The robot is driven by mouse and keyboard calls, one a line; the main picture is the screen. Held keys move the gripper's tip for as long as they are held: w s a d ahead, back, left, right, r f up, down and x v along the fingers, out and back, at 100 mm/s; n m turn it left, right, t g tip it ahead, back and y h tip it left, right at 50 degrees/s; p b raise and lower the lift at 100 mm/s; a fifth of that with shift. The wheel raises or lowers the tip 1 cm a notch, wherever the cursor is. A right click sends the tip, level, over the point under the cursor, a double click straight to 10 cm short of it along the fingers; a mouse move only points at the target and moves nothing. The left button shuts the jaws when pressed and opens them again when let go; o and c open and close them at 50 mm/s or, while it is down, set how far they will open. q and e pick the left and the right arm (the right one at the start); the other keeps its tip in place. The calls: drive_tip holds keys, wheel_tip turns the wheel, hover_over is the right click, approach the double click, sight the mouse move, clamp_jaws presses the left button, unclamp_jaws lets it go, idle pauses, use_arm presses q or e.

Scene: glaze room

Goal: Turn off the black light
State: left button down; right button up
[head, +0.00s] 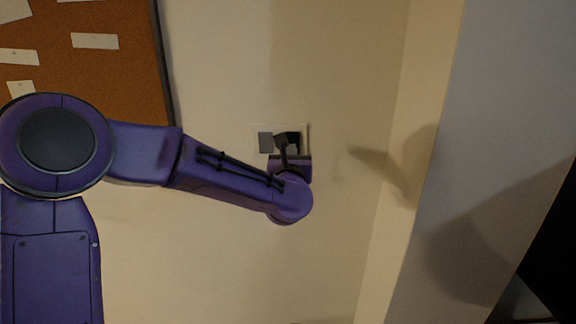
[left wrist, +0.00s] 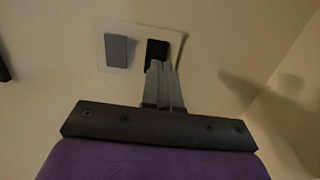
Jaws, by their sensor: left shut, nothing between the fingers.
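A pale wall plate (head: 256,128) carries two switches side by side, a grey one (head: 265,142) on the left and a black one (head: 294,137) on the right. In the left wrist view the grey switch (left wrist: 117,49) is clear of my fingers, and the black switch (left wrist: 157,50) is partly covered by them. My left gripper (head: 282,139) is shut and empty, with its fingertips at the lower part of the black switch. It also shows in the left wrist view (left wrist: 156,68). I cannot tell whether the tips touch the switch. My right gripper is not in view.
A cork board (head: 95,80) with pinned papers hangs on the wall at the upper left. A wall corner and a pale grey vertical surface (head: 480,130) stand to the right. The wall around the plate is bare.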

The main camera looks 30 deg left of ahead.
use_arm(q)
drive_tip(key=v, duration=0.3)
drive_tip(key=shift+s+a+r+b, duration=0.15)
drive_tip(key=shift+r+b, duration=0.15)
